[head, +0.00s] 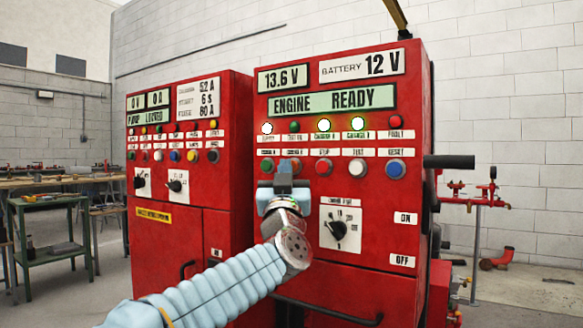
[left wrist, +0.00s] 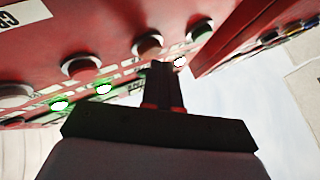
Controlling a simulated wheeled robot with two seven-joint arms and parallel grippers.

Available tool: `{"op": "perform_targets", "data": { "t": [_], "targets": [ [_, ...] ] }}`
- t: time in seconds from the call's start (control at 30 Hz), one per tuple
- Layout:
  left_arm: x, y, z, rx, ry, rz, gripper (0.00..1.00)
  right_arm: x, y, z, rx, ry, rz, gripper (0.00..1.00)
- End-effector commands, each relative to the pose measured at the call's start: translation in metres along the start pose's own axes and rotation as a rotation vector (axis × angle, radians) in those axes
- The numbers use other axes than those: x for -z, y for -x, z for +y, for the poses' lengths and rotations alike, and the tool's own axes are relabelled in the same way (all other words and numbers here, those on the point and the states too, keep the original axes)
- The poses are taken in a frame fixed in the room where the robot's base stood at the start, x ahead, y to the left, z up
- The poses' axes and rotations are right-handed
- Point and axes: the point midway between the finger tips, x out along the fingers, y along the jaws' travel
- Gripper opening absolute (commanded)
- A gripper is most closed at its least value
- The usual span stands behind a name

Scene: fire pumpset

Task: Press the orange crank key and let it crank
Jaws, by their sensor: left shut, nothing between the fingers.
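The orange crank key (left wrist: 148,44) is a round push button in a metal ring, between a green button (left wrist: 199,29) and a red button (left wrist: 81,67). In the head view its orange edge (head: 296,163) shows just above my left gripper (head: 284,181), which hides the rest. My left gripper is shut and empty, its fingertips (left wrist: 162,68) at the crank key in the left wrist view. I cannot tell whether they touch it. The display (head: 332,101) reads ENGINE READY. My right gripper is not in view.
The red engine cabinet (head: 390,232) also bears a blue reset button (head: 395,169) and a black rotary switch (head: 339,230). A second red cabinet (head: 190,240) stands to the left, its display reading PUMP LOCKED. A green table (head: 50,250) stands far left.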

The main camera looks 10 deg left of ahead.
Motion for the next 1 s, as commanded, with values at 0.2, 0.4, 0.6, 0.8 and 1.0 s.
{"op": "perform_targets", "data": {
  "t": [0.2, 0.4, 0.6, 0.8, 1.0],
  "targets": [
    [-0.0006, -0.0015, 0.0011, 0.000, 0.000, 0.000, 0.00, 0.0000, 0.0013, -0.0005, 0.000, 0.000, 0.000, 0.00],
    [-0.0018, -0.0032, 0.0025, 0.000, -0.001, 0.000, 0.00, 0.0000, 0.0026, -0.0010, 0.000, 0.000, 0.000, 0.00],
    [-0.0031, -0.0050, 0.0035, 0.000, -0.001, 0.000, 0.00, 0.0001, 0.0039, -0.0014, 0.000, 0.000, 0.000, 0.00],
    [-0.0041, -0.0059, 0.0041, 0.000, -0.001, 0.000, 0.00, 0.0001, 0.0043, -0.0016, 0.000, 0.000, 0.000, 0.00],
    [-0.0042, -0.0057, 0.0042, 0.000, 0.000, 0.000, 0.00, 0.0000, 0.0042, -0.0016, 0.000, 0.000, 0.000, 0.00]
  ]
}}
